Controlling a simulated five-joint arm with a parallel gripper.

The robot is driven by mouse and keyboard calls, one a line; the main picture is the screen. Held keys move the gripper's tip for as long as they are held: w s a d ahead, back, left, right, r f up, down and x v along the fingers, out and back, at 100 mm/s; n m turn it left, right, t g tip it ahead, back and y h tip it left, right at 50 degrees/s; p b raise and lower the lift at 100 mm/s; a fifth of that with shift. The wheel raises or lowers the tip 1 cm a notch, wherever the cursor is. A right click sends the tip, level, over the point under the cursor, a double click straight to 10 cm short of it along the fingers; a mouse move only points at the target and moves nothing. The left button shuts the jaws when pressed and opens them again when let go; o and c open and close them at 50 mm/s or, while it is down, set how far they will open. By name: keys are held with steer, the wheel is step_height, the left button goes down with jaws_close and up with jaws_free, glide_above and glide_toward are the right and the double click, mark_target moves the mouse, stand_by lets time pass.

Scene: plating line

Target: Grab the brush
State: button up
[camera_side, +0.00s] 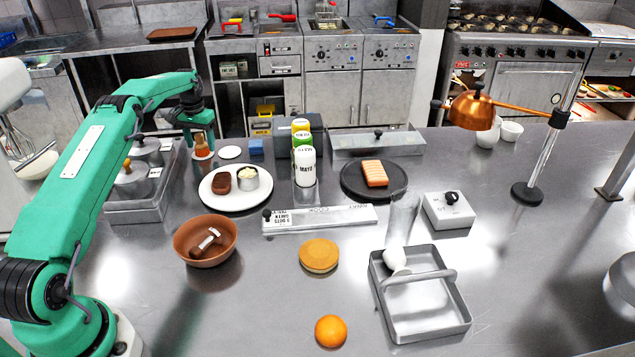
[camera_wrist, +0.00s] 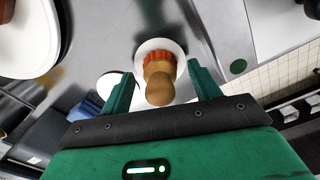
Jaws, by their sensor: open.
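The brush (camera_wrist: 158,80) stands upright, its rounded wooden handle toward the wrist camera and its orange-red lower part on a small white round base. In the side view the brush (camera_side: 201,146) shows as an orange-brown shape below my gripper (camera_side: 197,128), partly hidden by it. My gripper is open in the wrist view (camera_wrist: 162,88), with one green finger on each side of the handle. Gaps show between the handle and both fingers. I cannot tell how far the fingertips reach down along it.
A white plate (camera_side: 222,201) with food and a small cup is near the brush. A blue block (camera_side: 256,147) and a white disc (camera_side: 230,152) lie to its right. A metal container (camera_side: 148,205) with lidded pots is to its left. The front counter is partly clear.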

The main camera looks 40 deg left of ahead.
mark_target(199, 134)
steer(key=shift+c, duration=0.2)
steer(key=c, duration=1)
steer(key=shift+r, duration=0.2)
steer(key=shift+c, duration=0.2)
steer(key=shift+r, duration=1.75)
steer(key=d+r, duration=0.7)
steer(key=d, duration=0.4)
steer(key=shift+w+d, duration=0.3)
steer(key=shift+w, duration=0.15)
